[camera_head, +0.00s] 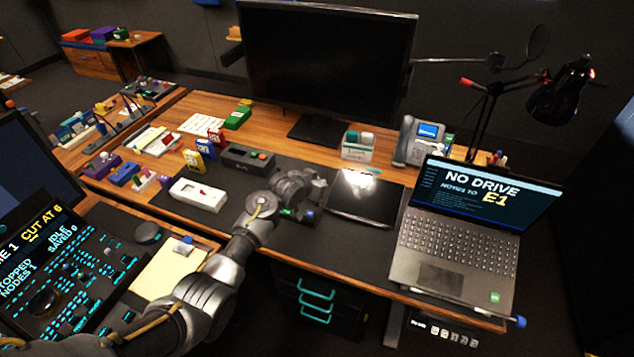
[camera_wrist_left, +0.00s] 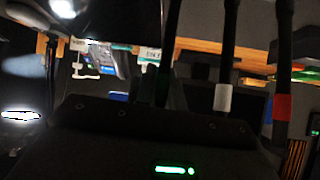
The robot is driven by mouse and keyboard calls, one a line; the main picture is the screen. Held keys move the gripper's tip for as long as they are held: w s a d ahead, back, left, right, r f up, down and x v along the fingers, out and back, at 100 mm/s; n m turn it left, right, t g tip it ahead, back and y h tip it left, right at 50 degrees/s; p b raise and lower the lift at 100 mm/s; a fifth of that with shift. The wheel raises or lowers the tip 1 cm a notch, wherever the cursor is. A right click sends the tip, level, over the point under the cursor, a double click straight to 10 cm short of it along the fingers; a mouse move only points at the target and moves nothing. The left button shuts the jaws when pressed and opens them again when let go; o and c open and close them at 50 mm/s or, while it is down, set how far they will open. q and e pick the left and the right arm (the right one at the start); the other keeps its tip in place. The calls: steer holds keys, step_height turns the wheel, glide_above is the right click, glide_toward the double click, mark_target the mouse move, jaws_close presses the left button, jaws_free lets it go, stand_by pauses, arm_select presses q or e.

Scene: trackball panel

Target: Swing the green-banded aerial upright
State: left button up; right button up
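In the left wrist view a dark box (camera_wrist_left: 130,130) with a lit green strip fills the lower part. Three black aerials extend from it towards the top of the picture. The green-banded aerial (camera_wrist_left: 167,55) is the leftmost; its dark green band is dim. A white-banded aerial (camera_wrist_left: 224,97) stands in the middle and a red-banded aerial (camera_wrist_left: 282,107) at the right. In the head view my left gripper (camera_head: 304,205) is low over the desk mat, beside small green and blue lights. Its fingers are too hidden to tell open from shut. My right gripper is not in view.
The open laptop (camera_head: 455,255) is at the right, and a black tablet (camera_head: 357,199) lies close right of my left gripper. The monitor (camera_head: 325,60) stands behind.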

arm_select(q)
steer(key=o, duration=0.4)
steer(key=shift+o, duration=0.2)
steer(key=shift+s+r, duration=0.1)
steer(key=shift+s+a+r, duration=0.15)
steer(key=shift+s+a, duration=0.05)
steer(key=v, duration=1)
